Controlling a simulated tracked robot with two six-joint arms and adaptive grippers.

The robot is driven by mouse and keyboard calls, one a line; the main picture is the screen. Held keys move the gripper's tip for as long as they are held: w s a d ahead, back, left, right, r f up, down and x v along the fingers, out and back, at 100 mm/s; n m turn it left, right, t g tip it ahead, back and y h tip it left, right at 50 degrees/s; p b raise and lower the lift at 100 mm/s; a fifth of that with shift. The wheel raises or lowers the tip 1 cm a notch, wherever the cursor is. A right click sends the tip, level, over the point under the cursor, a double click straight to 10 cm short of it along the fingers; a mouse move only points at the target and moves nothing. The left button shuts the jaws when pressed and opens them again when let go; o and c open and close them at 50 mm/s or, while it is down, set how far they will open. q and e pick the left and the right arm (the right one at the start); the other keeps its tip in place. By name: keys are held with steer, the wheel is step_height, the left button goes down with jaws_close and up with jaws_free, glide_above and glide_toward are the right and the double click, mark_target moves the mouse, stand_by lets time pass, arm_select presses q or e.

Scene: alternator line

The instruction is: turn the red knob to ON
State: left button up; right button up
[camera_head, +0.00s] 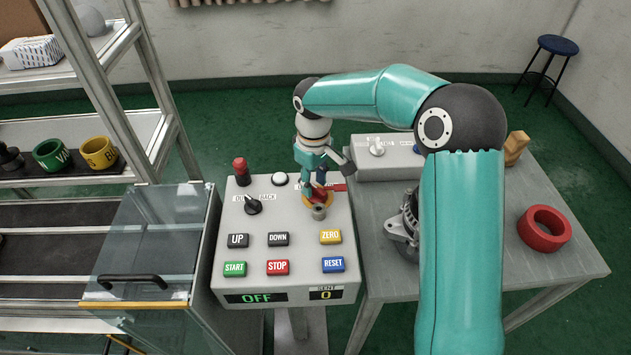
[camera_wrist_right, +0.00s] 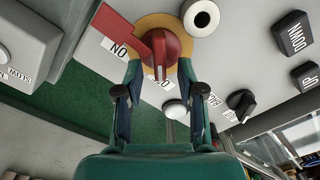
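The control box (camera_head: 222,268) stands in the middle, and its display (camera_head: 257,298) reads OFF in green. The red knob (camera_wrist_right: 160,48) sits on a yellow round plate (camera_wrist_right: 150,20); a flat red bar (camera_wrist_right: 118,24) reaches from it toward the upper left, beside the ON label (camera_wrist_right: 115,48). A second label (camera_wrist_right: 158,76) is partly covered. My right gripper (camera_head: 319,196) is at the knob from above and hides much of it. In the right wrist view its fingers (camera_wrist_right: 160,68) are apart, one on either side of the knob; contact is not clear. My left gripper is out of view.
A black selector (camera_head: 253,206), a red beacon (camera_head: 240,168) and several push buttons share the panel. A table at the right holds a grey box (camera_head: 376,162), a metal alternator part (camera_head: 400,230) and a red ring (camera_head: 544,228).

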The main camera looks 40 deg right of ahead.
steer(key=shift+f, duration=0.45)
jaws_close()
steer(key=shift+d, duration=0.1)
